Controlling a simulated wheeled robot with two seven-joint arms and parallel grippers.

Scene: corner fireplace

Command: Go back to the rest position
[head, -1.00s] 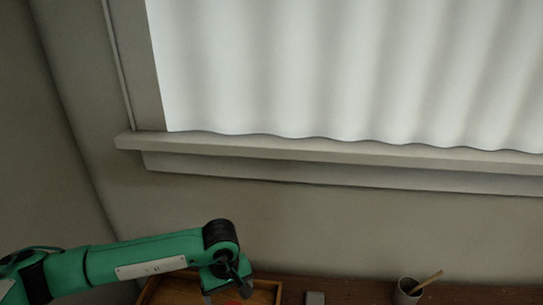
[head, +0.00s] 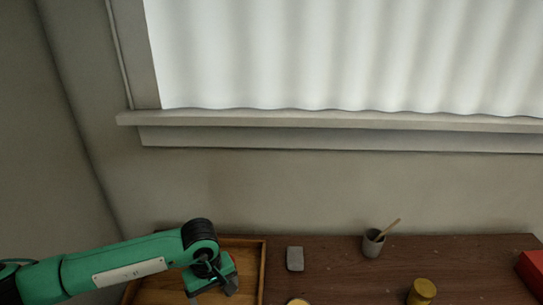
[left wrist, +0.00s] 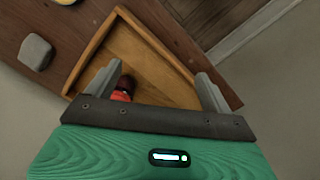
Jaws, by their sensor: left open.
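My left gripper (head: 211,292) is over the wooden tray (head: 262,262) at the left of the table in the head view. In the left wrist view, the left gripper (left wrist: 160,88) is open, with its two grey fingers spread over the tray (left wrist: 92,48). A red and dark object (left wrist: 123,88) lies in the tray near the left finger, partly hidden by the gripper's body. My right gripper is not in view.
On the brown table (head: 335,275) are a grey block (head: 295,259), a grey cup (head: 373,244) with a wooden stick, a yellow jar (head: 422,291) and a red box (head: 533,272) at the right edge. A window sill (head: 330,120) runs along the wall behind.

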